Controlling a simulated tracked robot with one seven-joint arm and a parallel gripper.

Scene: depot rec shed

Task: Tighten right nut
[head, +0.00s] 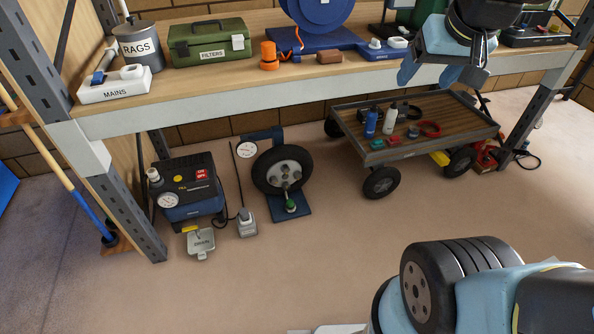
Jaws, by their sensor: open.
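A small black-tyred wheel (260,181) with a grey hub stands upright on a blue base plate (291,214) on the floor below the bench. Several round fittings show on its hub (283,166), but they are too small to tell which is the right nut or how tight any is.
A low cart (440,112) carrying bottles and small parts stands to the right. The bench edge (250,103) spans above. Floor in front is clear.

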